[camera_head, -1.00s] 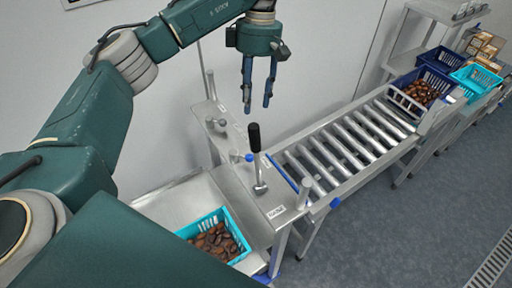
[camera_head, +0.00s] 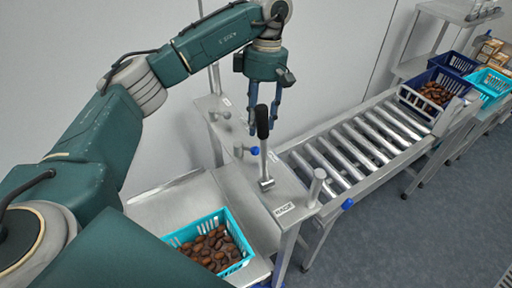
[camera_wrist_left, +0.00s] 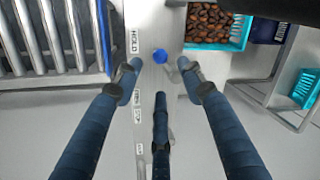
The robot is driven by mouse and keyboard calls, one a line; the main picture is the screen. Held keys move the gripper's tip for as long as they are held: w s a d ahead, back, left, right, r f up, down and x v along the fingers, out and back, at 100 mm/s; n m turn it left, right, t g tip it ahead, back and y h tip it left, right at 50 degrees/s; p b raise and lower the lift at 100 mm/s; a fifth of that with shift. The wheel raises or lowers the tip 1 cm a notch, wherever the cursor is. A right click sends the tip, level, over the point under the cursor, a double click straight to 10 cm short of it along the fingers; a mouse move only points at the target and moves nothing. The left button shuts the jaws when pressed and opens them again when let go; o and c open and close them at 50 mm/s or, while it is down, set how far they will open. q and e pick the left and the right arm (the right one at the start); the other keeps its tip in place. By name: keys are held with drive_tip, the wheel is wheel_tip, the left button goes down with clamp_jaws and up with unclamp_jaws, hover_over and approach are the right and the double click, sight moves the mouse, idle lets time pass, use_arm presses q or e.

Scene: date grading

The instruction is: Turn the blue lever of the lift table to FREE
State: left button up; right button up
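The blue lever's round knob (camera_head: 254,151) stands on the steel lift table (camera_head: 235,190), left of a black-handled lever (camera_head: 262,122). My left gripper (camera_head: 263,126) points down above the knob. Its dark blue fingers are spread, and the knob shows between and beyond the fingertips (camera_wrist_left: 160,74) with nothing gripped. The black handle partly hides one finger in the head view. My right gripper is out of view.
A turquoise crate of dates (camera_head: 172,240) sits at the table's near side. A roller conveyor (camera_head: 345,160) runs right to a dark blue crate (camera_head: 450,112). The black lever rises close to my fingers.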

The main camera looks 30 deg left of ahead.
sight(256, 147)
use_arm(q)
drive_tip(key=f+p, duration=0.1)
drive_tip(key=f, duration=0.2)
drive_tip(key=s+f+p, duration=0.1)
drive_tip(key=f, duration=0.3)
drive_tip(key=shift+s, duration=0.2)
drive_tip(key=shift+s+f, duration=0.1)
drive_tip(key=shift+f, duration=0.65)
clamp_jaws()
